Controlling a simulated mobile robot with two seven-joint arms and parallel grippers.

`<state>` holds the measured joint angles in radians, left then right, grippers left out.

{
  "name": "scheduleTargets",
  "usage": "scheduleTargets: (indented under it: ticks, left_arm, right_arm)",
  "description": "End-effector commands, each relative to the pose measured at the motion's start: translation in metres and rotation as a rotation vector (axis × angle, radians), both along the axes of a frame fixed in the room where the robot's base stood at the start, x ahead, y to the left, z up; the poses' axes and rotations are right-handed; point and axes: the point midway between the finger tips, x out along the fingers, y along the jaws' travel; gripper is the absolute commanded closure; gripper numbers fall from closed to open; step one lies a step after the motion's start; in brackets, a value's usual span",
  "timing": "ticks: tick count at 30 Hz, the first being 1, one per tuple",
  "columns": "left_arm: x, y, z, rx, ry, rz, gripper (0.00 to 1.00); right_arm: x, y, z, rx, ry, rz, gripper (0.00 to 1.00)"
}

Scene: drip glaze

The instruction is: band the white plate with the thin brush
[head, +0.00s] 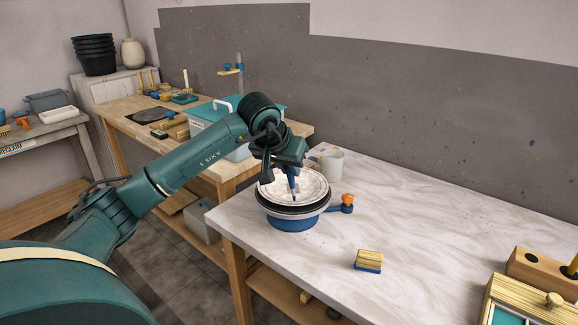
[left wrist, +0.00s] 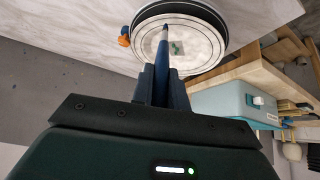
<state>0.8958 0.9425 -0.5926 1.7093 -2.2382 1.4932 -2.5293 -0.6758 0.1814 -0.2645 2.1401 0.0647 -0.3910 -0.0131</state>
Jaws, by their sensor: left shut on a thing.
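The white plate (head: 312,184) lies on a turntable with a black rim and blue base (head: 292,224) near the marble table's left end. In the left wrist view, the plate (left wrist: 201,48) shows a thin dark ring near its edge and a small green mark in a grey square. My left gripper (head: 287,167) is above the plate, pointing down. It is shut on the thin brush (head: 294,190), which also shows in the left wrist view (left wrist: 163,45). The brush tip is over the plate; I cannot tell whether it touches. My right gripper is out of view.
An orange knob (head: 348,199) sticks out right of the turntable. A white cup (head: 331,164) stands behind it. A sponge-like block (head: 369,260) lies in front. Wooden boxes (head: 534,275) fill the right corner. The marble table's middle is clear.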

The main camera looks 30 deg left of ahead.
Motion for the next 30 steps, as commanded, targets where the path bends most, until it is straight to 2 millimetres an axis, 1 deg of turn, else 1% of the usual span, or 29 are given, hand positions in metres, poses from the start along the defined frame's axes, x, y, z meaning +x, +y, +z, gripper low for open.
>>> scheduleTargets:
  ticks: [9, 21, 30]
  left_arm:
    - [0.0002, -0.0003, 0.0003, -0.001, -0.001, -0.001, 1.00]
    - [0.0003, -0.0005, -0.0067, 0.000, -0.001, -0.001, 1.00]
    - [0.0003, -0.0006, -0.0064, -0.001, -0.001, -0.001, 1.00]
  right_arm:
    - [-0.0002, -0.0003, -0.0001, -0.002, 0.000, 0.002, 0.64]
    - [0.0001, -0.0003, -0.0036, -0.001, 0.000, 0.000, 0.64]
    - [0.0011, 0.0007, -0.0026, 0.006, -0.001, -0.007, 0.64]
